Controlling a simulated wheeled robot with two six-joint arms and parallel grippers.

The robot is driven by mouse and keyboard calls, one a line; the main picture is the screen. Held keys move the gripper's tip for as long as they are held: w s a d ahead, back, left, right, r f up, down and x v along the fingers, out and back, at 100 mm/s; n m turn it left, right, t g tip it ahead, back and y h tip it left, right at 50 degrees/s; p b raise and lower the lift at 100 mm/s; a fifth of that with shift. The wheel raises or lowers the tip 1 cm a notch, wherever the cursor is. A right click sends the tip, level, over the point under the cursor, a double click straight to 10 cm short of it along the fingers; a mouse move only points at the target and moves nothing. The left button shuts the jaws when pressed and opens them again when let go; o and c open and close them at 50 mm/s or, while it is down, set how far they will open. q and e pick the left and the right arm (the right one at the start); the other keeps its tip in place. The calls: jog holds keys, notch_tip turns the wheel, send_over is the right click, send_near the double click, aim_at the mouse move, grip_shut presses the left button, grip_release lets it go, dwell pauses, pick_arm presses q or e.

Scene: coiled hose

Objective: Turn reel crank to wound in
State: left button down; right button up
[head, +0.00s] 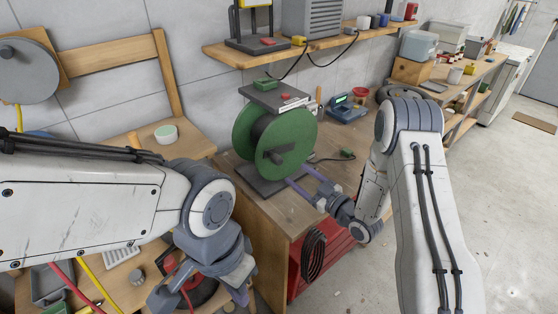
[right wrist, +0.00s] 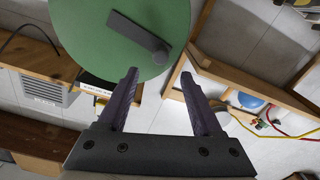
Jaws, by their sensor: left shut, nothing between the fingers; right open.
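The green reel (head: 268,140) stands on a dark base on the wooden bench, with dark hose wound between its flanges. Its grey crank (head: 282,150) is on the near face. My right gripper (head: 300,183) is open below the crank. My left gripper (head: 240,296) is shut and empty, low at the left, away from the reel.
A blue device (head: 346,108) stands on the bench behind the reel. A shelf (head: 270,52) with several items runs along the wall above. A dark coil (head: 313,254) hangs on the bench's side by a red cabinet.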

aim_at(280, 163)
jog(key=p+x, duration=0.3)
jog(key=x, duration=0.5)
jog(key=shift+w+a+r, duration=0.1)
jog(key=shift+w+a, duration=0.05)
jog(key=shift+a, duration=0.1)
jog(key=shift+w+a, duration=0.3)
jog(key=shift+w, duration=0.05)
grip_shut()
jog(key=shift+a, duration=0.1)
dwell(0.7)
